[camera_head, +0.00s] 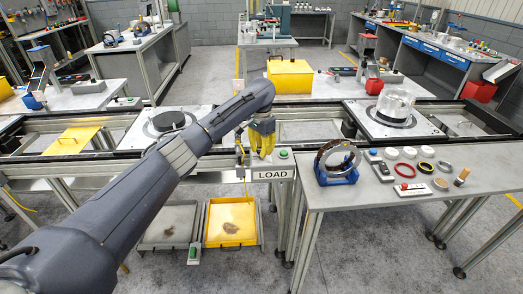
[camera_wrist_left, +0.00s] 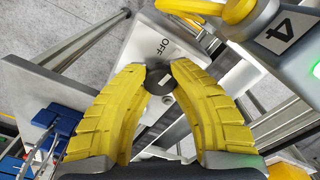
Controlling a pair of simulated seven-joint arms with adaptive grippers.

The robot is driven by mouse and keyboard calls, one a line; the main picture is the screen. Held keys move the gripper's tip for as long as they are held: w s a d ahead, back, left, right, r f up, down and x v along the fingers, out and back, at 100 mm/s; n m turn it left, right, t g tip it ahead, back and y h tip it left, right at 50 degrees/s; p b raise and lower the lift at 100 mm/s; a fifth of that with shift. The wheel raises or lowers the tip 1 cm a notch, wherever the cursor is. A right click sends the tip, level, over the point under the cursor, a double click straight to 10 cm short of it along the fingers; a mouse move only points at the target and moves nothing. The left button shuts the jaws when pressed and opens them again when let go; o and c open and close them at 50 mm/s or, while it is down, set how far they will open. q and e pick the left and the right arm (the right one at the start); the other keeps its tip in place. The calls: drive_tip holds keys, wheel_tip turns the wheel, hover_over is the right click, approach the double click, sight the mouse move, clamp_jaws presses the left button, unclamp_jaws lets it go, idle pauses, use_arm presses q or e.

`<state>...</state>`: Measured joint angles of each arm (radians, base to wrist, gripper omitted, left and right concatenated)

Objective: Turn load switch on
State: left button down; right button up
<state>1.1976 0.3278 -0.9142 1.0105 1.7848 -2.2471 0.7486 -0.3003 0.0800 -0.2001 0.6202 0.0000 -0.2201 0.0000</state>
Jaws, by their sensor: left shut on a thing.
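The load switch shows in the left wrist view as a round dark knob (camera_wrist_left: 160,79) with a light mark, on a pale plate (camera_wrist_left: 142,42) lettered OFF. My left gripper (camera_wrist_left: 160,74) has its yellow fingers on both sides of the knob, shut on it. In the head view my left gripper (camera_head: 262,150) points down just above the white LOAD sign (camera_head: 273,175); the knob is hidden there behind the fingers. Only the OFF lettering is readable; any other lettering is hidden. My right gripper is in neither view.
A grey housing marked 4 (camera_wrist_left: 285,32) and a yellow part (camera_wrist_left: 238,10) sit close to the fingers. A green button (camera_head: 283,154) is right of my gripper. The right table (camera_head: 340,197) holds a blue-based ring fixture (camera_head: 337,165) and several small parts. Trays (camera_head: 231,225) lie below.

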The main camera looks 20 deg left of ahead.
sight(261, 149)
use_arm(q)
drive_tip(key=m, duration=1)
drive_tip(key=shift+m, duration=0.3)
idle(0.4)
drive_tip(key=c, duration=1)
unclamp_jaws()
drive_tip(key=shift+o, duration=0.2)
drive_tip(key=shift+r, duration=0.15)
wheel_tip(261, 149, up, 12)
